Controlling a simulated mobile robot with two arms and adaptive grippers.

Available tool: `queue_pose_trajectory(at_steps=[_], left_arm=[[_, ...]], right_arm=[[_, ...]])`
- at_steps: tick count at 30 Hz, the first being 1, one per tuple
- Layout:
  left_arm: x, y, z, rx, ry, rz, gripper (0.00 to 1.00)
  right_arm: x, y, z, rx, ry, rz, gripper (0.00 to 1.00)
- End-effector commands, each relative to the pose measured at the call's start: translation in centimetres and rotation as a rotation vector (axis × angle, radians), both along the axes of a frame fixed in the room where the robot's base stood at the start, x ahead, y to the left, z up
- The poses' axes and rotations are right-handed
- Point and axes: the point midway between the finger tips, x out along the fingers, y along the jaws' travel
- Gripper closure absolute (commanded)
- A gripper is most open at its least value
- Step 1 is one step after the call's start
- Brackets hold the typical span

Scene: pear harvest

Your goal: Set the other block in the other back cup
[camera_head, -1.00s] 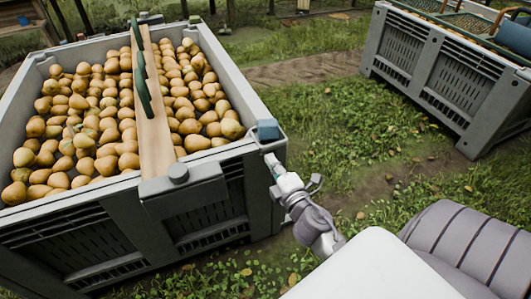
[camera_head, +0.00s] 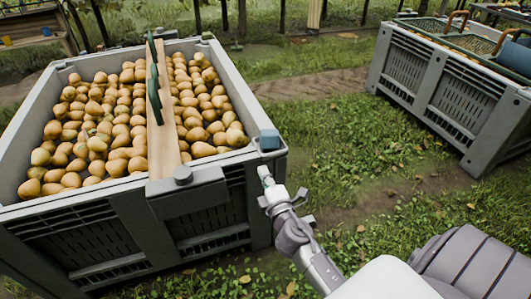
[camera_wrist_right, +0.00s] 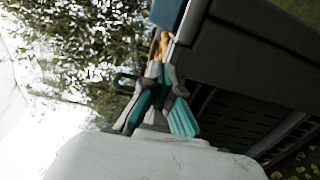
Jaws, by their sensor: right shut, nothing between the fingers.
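A blue block (camera_head: 269,139) sits on the near right corner of the large grey bin (camera_head: 219,178). The cup under it cannot be made out clearly. The block also shows at the top of the right wrist view (camera_wrist_right: 167,12). My right gripper (camera_head: 264,172) is shut and empty, just below the block and outside the bin's corner, apart from the block in the head view. Its teal and grey fingers show in the wrist view (camera_wrist_right: 162,75). A small bluish piece (camera_head: 206,37) is at the bin's far right corner, too small to identify. My left gripper is not in view.
The bin is full of pears (camera_head: 105,125), split by a wooden plank (camera_head: 162,135) with green upright pieces. A round grey knob (camera_head: 183,175) stands on the near rim. Another grey bin (camera_head: 445,85) stands at the right, with grass (camera_head: 340,150) between.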

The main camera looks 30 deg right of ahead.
Motion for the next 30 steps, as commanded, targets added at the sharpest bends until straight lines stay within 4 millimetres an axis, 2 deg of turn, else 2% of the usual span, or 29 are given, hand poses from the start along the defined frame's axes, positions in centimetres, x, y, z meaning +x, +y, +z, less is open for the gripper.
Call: queue_pose_trajectory(at_steps=[3, 9, 12, 18, 30], left_arm=[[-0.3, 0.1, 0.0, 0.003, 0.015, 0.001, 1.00], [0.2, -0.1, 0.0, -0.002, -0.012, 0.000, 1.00], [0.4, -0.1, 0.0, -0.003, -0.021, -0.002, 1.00], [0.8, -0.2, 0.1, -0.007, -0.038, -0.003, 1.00], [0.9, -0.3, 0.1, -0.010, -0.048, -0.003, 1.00]], right_arm=[[2.7, -0.7, 0.1, -0.003, -0.002, 0.001, 1.00], [6.3, -2.1, 0.0, -0.003, 0.000, -0.001, 1.00], [6.9, -3.6, 0.0, -0.003, 0.001, -0.001, 1.00], [7.7, -4.9, 0.0, -0.001, 0.000, 0.000, 1.00], [7.8, -5.1, -0.1, 0.000, 0.001, 0.000, 1.00]])
